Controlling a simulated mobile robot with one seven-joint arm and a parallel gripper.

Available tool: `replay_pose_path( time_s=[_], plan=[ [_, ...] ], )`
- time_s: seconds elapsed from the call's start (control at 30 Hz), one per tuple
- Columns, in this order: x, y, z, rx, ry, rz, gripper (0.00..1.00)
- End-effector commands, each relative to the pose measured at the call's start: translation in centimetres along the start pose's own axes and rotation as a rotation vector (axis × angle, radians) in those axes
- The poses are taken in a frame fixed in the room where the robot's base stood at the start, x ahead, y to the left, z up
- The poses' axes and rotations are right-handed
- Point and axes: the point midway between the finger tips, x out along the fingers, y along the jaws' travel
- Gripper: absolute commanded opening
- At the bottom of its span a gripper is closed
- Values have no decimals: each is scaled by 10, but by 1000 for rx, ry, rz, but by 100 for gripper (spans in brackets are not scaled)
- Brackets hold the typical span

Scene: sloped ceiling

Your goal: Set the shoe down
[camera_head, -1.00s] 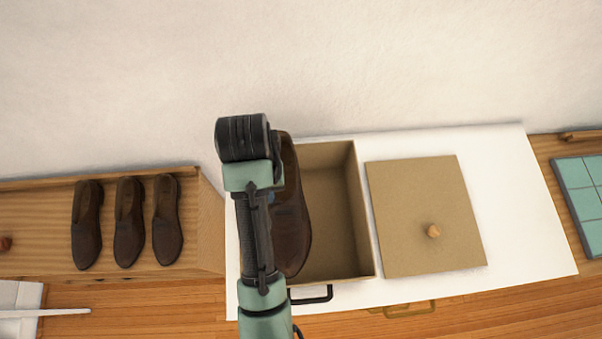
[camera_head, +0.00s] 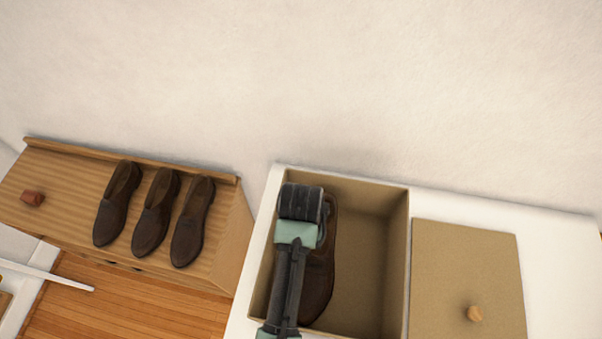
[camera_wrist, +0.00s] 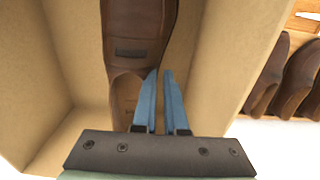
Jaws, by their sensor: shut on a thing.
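A dark brown shoe (camera_head: 318,285) is in my gripper, along the left side of an open cardboard box (camera_head: 408,250) on a white surface. My gripper (camera_wrist: 161,74) has its blue fingers closed on the shoe's edge near the opening. The shoe also shows in the wrist view (camera_wrist: 138,35), between the box walls (camera_wrist: 235,60). Its sole's contact with the box floor is hidden. In the head view my arm covers part of the shoe and the box's left side.
The box lid (camera_head: 465,265) with a round knob lies right of the box. The box's right half is empty.

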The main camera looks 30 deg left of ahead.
Motion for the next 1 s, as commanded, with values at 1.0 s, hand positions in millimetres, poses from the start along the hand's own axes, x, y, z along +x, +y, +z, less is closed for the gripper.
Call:
replay_pose_path(
  time_s=[1.0],
  plan=[
    [43, 0, 0, 1, 0, 0, 40]
  ],
)
